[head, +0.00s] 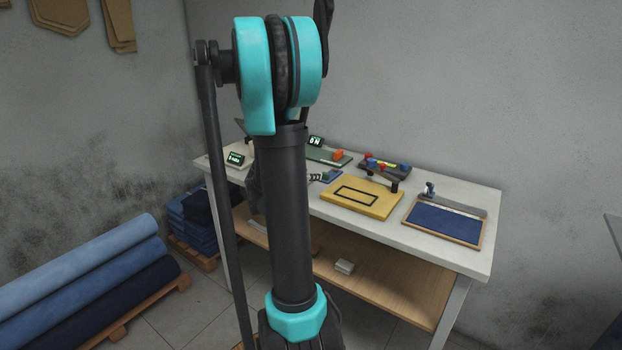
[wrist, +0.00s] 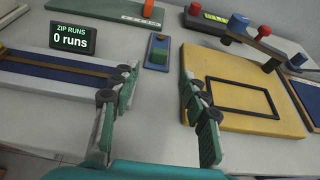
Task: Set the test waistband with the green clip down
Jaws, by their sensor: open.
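A small blue piece with a green block on it (wrist: 157,52) lies on the white table, just beyond my fingertips in the wrist view. It may be the test waistband with the green clip, but I cannot tell for sure. It also seems to show in the head view (head: 328,176), partly behind my arm. My gripper (wrist: 160,84) is open, its two green-padded fingers apart with only bare table between them. It holds nothing. In the head view my arm hides most of the gripper.
A yellow board with a black rectangular outline (wrist: 245,95) is close to my right finger. A "ZIP RUNS 0 runs" display (wrist: 73,38) and a blue-striped grey board (wrist: 50,75) are at left. A green board (wrist: 105,12) lies behind. A blue-topped wooden board (head: 440,222) is at right.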

